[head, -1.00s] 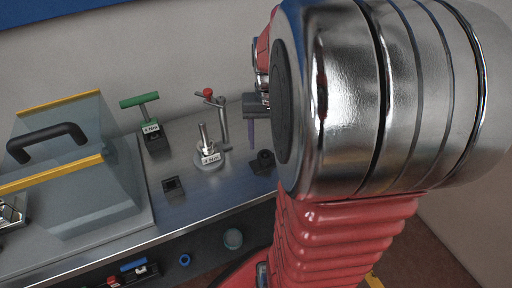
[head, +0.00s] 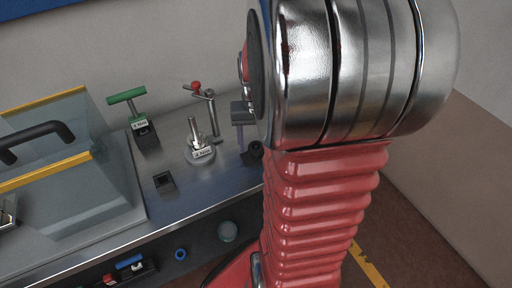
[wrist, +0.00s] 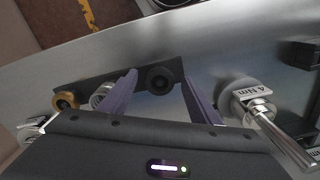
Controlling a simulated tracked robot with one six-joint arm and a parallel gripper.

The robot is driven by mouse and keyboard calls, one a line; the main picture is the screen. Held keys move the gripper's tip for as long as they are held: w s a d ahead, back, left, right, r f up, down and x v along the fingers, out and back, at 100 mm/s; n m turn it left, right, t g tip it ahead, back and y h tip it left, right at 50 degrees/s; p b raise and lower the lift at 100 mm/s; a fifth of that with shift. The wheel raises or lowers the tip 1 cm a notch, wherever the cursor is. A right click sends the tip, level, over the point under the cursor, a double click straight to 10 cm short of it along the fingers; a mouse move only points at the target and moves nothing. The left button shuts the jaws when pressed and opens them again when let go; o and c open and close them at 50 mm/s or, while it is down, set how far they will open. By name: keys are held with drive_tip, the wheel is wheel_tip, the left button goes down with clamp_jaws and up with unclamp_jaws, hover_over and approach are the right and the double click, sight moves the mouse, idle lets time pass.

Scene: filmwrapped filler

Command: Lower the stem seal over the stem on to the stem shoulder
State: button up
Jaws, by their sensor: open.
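A black ring with a dark centre (wrist: 160,79), which looks like the stem seal, sits on a dark strip. It also shows in the head view (head: 256,150). My gripper (wrist: 160,76) is open, with one purple finger on each side of the ring; I cannot tell whether they touch it. In the head view my gripper (head: 240,141) is partly hidden by my arm. The metal stem (head: 194,130) stands upright on a round silver base with a white label, left of my gripper. In the wrist view the stem (wrist: 287,138) is at the right.
A red-knobbed lever (head: 211,110) stands just behind the stem. A green T-handle tool (head: 127,97) and a small black socket block (head: 164,182) are further left, beside a clear cover (head: 55,180). A brass ring (wrist: 65,102) and a silver ring (wrist: 101,95) sit left of the black ring.

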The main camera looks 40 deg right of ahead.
drive_tip(key=shift+c, duration=0.4)
drive_tip(key=c, duration=1)
